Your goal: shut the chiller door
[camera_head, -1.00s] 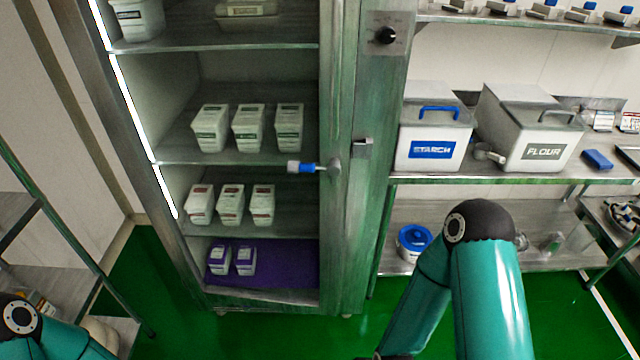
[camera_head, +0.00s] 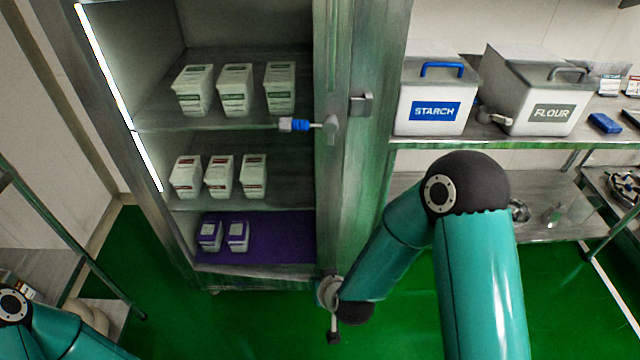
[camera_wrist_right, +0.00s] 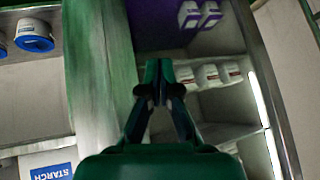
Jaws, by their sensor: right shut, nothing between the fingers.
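The chiller (camera_head: 368,190) is a tall metal cabinet at the centre of the head view, its shelves in plain sight. A metal upright on its right, which looks like the chiller door's edge (camera_head: 328,200), carries a lever handle with a blue grip (camera_head: 298,125) pointing left. A latch block (camera_head: 361,104) sits just right of it. I cannot tell how far the door stands from the frame. My right gripper (camera_wrist_right: 162,72) is shut and empty in the right wrist view, in front of the upright's edge; contact is unclear. My left gripper is out of view.
White tubs (camera_head: 235,90) and purple-labelled tubs (camera_head: 238,236) stand on the chiller shelves. Starch (camera_head: 432,95) and flour (camera_head: 540,85) bins stand on a shelf at the right. A rack (camera_head: 75,250) stands at the left. Green floor (camera_head: 260,320) lies clear before the chiller.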

